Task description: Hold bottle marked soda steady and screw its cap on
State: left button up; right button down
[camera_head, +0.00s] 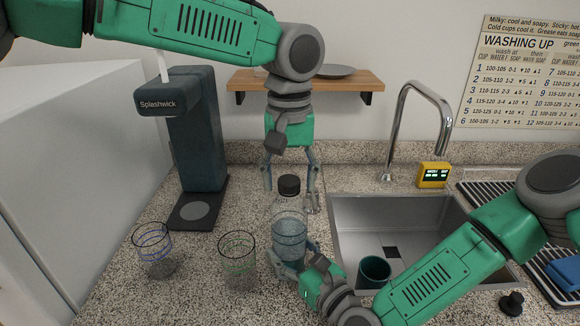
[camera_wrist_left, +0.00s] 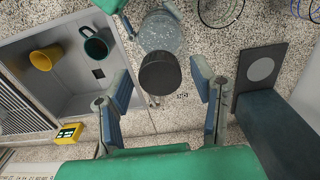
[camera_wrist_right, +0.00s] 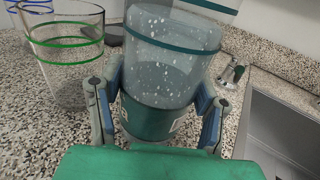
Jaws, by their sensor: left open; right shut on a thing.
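A clear bottle (camera_head: 289,236) with water-like contents stands upright on the counter left of the sink; its marking is not readable. A dark cap (camera_head: 289,185) sits at its mouth; whether it is screwed down I cannot tell. My right gripper (camera_head: 288,262) is shut around the bottle's lower body. In the right wrist view the bottle (camera_wrist_right: 170,60) shows droplets, a teal band and a teal label between the fingers. My left gripper (camera_head: 291,192) points down from above, open, its fingers on either side of the cap. In the left wrist view gaps show beside the cap (camera_wrist_left: 160,73).
Two banded glasses (camera_head: 153,250) (camera_head: 238,256) stand left of the bottle. A dark Splashwick machine (camera_head: 195,135) is behind them. The sink (camera_head: 350,215) is to the right with a teal mug (camera_head: 374,271) and a yellow mug (camera_wrist_left: 45,58). A yellow timer (camera_head: 433,175) stands behind it.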

pick_arm(q)
grip_shut()
jog(key=m, duration=0.7)
jog(key=shift+m, duration=0.4)
jog(key=m, duration=0.6)
jog(key=shift+w, duration=0.1)
jog(key=shift+o, duration=0.6)
grip_release()
notch_tip(320, 180, up, 12)
